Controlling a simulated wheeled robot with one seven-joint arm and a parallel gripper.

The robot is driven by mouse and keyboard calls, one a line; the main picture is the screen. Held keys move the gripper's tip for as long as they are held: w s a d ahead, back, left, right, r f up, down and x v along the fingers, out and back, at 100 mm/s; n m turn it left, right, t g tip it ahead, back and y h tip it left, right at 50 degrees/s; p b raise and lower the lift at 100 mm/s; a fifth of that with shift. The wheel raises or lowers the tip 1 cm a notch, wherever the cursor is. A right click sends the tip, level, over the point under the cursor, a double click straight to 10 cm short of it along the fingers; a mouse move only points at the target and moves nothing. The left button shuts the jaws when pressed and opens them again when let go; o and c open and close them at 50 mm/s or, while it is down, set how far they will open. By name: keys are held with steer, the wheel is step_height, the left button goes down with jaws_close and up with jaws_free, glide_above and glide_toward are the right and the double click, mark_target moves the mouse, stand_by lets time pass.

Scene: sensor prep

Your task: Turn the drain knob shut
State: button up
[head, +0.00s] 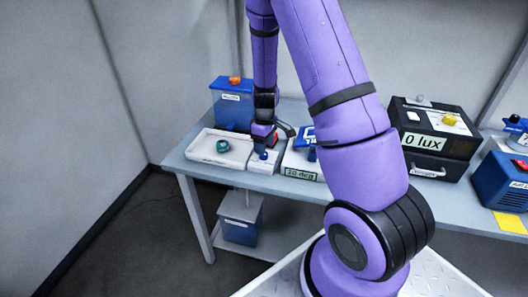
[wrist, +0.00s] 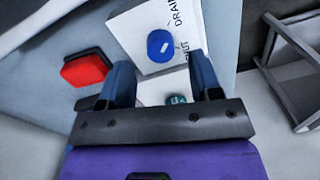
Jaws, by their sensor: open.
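The blue drain knob (wrist: 158,43) sits on a white block (wrist: 131,30), with a short white mark on its top and lettering beside it that reads DRAIN and, partly cut, UT. In the head view the knob (head: 263,155) shows at the front of its white block, just below my gripper (head: 263,142). In the wrist view my gripper (wrist: 159,62) is open, with its two dark blue fingers spread to either side of the knob's lower side. The knob is apart from both fingers in that picture. Whether they touch it in depth, I cannot tell.
A white tray (head: 205,157) with a teal round object (head: 222,146) lies left of the block. A blue box (head: 229,105) with an orange top stands behind. A white unit reading 20 deg (head: 300,174) is close on the right. A lux box (head: 433,139) stands farther right.

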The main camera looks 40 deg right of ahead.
steer(key=shift+f, duration=1.65)
steer(key=c, duration=0.9)
steer(key=shift+c, duration=0.2)
